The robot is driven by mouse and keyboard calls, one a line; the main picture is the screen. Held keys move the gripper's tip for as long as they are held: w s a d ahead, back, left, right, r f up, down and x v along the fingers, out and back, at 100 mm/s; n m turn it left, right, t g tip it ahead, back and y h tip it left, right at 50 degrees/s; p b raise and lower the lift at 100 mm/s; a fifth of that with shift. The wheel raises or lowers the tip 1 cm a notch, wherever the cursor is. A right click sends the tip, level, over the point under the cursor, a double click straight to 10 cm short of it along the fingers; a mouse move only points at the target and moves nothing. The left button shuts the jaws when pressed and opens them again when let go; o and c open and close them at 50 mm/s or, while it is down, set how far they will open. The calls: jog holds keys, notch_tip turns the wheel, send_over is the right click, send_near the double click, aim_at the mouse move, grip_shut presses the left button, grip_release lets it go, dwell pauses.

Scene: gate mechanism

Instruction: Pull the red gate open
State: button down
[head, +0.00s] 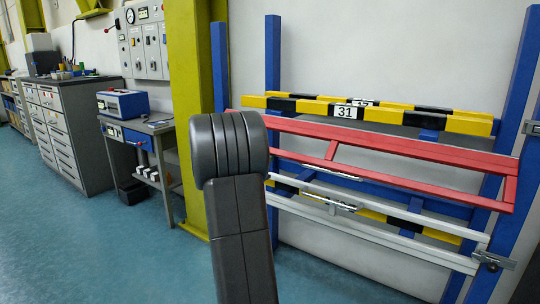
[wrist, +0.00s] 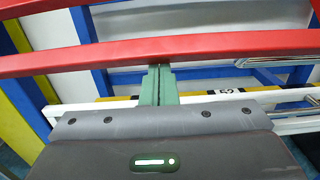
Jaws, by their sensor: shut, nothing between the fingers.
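The red gate (head: 400,146) is a frame of red bars between blue posts at the right of the head view. Its long top bar slants down to the right. In the wrist view a red bar of the gate (wrist: 230,44) crosses the whole width, with a second red bar above it. My gripper (wrist: 159,70) has green fingers, closed together with nothing between them. Their tips end at the lower edge of the red bar; I cannot tell whether they touch it.
A white rail with a metal latch (head: 345,206) runs below the red gate. Yellow-black striped beams (head: 400,115) lie behind it, one marked 31. A yellow-green column (head: 190,60), a small workbench (head: 150,128) and grey cabinets (head: 70,130) stand left. Blue floor there is open.

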jog(key=s+a+r+g+y+p, duration=0.2)
jog(key=r+p, duration=0.5)
jog(key=p, duration=0.5)
jog(key=shift+s+a+r+g, duration=0.15)
jog(key=shift+s+r+g, duration=0.15)
jog(key=shift+s+g, duration=0.4)
